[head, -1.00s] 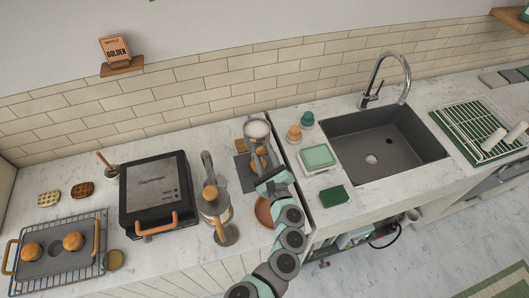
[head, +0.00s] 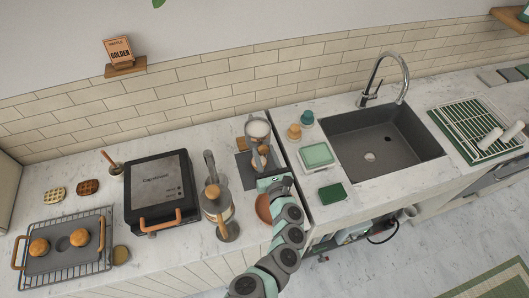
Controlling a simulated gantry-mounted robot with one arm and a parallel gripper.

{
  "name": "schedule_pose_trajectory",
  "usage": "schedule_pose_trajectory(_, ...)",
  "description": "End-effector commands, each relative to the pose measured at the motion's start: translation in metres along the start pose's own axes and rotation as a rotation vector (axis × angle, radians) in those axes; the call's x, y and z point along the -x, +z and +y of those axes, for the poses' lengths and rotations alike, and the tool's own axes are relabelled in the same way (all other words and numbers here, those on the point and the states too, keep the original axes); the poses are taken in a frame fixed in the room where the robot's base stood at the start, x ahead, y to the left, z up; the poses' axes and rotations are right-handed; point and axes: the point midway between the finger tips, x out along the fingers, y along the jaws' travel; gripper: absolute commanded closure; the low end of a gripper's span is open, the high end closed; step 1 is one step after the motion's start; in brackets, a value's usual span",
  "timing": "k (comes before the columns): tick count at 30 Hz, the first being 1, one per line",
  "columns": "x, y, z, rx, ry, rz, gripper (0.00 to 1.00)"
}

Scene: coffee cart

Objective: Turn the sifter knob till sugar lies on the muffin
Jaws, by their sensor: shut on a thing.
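The sifter (head: 257,128) is a round metal cup with pale contents, held above a dark mat (head: 243,172) near the back of the counter. A wooden knob (head: 263,149) shows just below the cup. My gripper (head: 264,163) is at the knob and shut on it, with the teal wrist in front. A brown muffin (head: 255,162) shows partly beneath the sifter; my gripper hides some of it. Whether sugar lies on it is too small to tell. Two more muffins (head: 80,237) sit in the tin at the far left.
A black press (head: 158,190) and a glass coffee pot (head: 218,203) stand left of my arm. A terracotta dish (head: 263,208) lies close beside my wrist. The sink (head: 385,145), a green tray (head: 318,156) and a sponge (head: 332,194) are to the right.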

Motion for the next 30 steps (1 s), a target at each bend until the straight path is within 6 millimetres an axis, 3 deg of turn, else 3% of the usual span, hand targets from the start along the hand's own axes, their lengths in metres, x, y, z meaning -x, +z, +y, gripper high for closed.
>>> schedule_pose_trajectory(13,0.0001,-0.0007,-0.0002,-0.01,-0.001,0.001,1.0)
schedule_pose_trajectory(14,0.0001,-0.0007,-0.0002,-0.01,-0.001,0.001,0.62)
schedule_pose_trajectory(22,0.0,-0.0004,0.0,-0.01,0.0,0.001,0.41)
schedule_pose_trajectory(30,0.0006,-0.0003,0.0001,-0.01,0.0,0.0,0.41)
